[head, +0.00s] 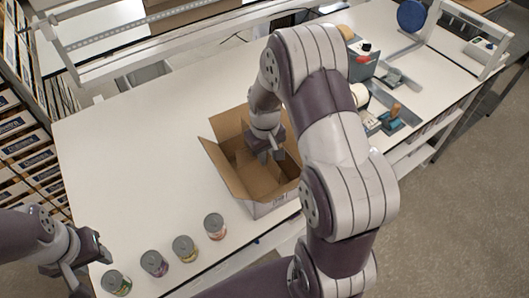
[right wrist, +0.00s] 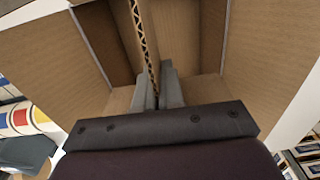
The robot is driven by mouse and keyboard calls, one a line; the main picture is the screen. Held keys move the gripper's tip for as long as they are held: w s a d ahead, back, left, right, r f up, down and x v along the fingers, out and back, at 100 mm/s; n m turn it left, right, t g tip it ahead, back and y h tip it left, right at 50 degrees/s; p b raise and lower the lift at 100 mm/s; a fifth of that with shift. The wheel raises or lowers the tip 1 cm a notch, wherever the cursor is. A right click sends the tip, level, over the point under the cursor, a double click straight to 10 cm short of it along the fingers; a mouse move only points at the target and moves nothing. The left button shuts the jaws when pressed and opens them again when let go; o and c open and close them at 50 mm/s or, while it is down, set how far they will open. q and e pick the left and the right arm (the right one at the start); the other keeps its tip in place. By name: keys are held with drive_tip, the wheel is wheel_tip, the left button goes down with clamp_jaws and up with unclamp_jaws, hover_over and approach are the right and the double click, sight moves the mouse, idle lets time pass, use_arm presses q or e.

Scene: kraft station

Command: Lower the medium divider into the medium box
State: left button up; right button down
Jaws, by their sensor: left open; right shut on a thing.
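The open cardboard medium box (head: 222,172) stands on the white table with its flaps spread; its inner walls fill much of the right wrist view (right wrist: 55,55). My right gripper (head: 268,156) reaches down into the box opening. In the right wrist view its fingers (right wrist: 158,92) are shut on the medium divider (right wrist: 140,40), seen edge-on as a corrugated strip standing between the box walls. The divider's lower edge is hidden, so I cannot tell whether it touches the floor of the box. My left gripper (head: 86,268) is open and empty at the lower left.
Several cans, including a red-labelled one (head: 215,226) and a green-labelled one (head: 116,283), stand along the table's front edge. Tape tools and a dispenser (head: 362,62) are to the right. The table (head: 120,160) left of the box is clear.

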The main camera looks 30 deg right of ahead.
drive_tip(key=f, duration=0.1)
drive_tip(key=w+f+b, duration=0.1)
drive_tip(key=f, duration=0.1)
drive_tip(key=shift+w+f+b, duration=0.1)
drive_tip(key=shift+f+b, duration=0.1)
drive_tip(key=shift+b, duration=0.1)
wheel_tip(320, 180, down, 5)
drive_tip(key=b, duration=0.3)
drive_tip(key=shift+f+b, duration=0.2)
drive_tip(key=shift+b, duration=0.15)
drive_tip(key=shift+s+f+b, duration=0.25)
drive_tip(key=shift+f+b, duration=0.45)
drive_tip(key=shift+f, duration=0.35)
use_arm(q)
wheel_tip(320, 180, down, 8)
drive_tip(key=shift+w+b, duration=0.3)
drive_tip(key=shift+w, duration=0.15)
use_arm(e)
drive_tip(key=shift+f, duration=0.55)
drive_tip(key=c, duration=1.2)
unclamp_jaws()
